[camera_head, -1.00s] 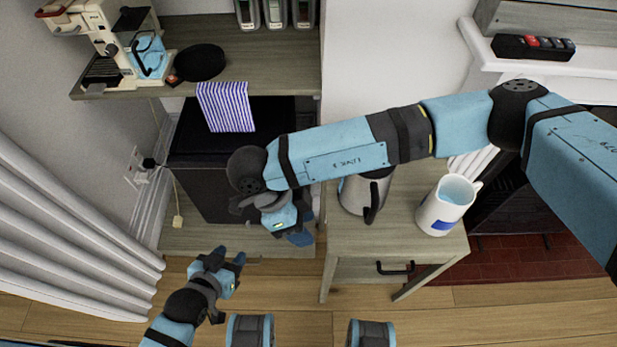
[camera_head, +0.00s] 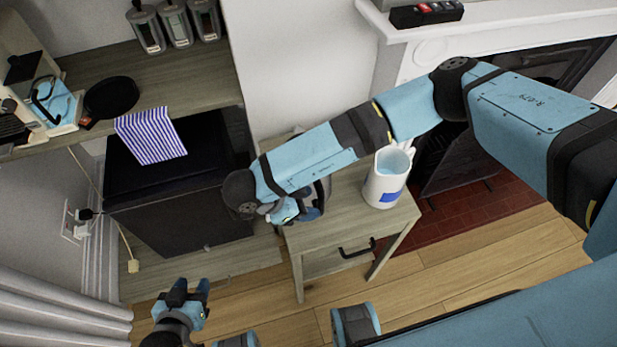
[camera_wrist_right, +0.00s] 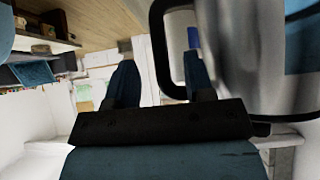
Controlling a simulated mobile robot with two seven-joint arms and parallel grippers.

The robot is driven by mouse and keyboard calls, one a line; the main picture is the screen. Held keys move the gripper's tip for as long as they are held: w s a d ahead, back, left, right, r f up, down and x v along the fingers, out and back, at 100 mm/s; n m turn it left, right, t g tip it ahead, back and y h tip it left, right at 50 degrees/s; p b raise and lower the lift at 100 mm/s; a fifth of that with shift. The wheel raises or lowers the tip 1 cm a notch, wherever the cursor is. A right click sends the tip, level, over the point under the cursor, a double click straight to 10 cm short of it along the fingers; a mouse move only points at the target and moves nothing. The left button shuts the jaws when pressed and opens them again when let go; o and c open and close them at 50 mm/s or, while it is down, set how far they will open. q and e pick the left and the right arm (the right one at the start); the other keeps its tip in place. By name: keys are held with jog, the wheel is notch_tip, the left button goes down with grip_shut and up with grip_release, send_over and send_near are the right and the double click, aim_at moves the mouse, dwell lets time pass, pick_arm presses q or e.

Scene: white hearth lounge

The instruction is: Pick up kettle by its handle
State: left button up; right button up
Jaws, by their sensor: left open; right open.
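The kettle (camera_wrist_right: 245,60) is a shiny metal one with a black handle (camera_wrist_right: 158,45). It fills the right side of the right wrist view; in the head view it stands on the small wooden table (camera_head: 345,222), mostly hidden behind my right arm. My right gripper (camera_head: 308,214) is open beside the kettle's handle side. In the right wrist view the handle shows in the gap between the fingers (camera_wrist_right: 160,80), but I cannot tell whether it lies within their reach. My left gripper (camera_head: 188,290) is open and empty, low at the left over the floor.
A white jug (camera_head: 388,182) stands on the table, right of the kettle. A black cabinet (camera_head: 180,205) with a striped cloth (camera_head: 150,136) is left of the table. A shelf (camera_head: 120,65) holds a coffee machine and jars. The fireplace is at the right.

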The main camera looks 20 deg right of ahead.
aim_at(318, 206)
jog(key=x, duration=0.4)
jog(key=shift+d+f, duration=0.1)
jog(key=shift+d, duration=0.05)
grip_shut()
dwell(1.2)
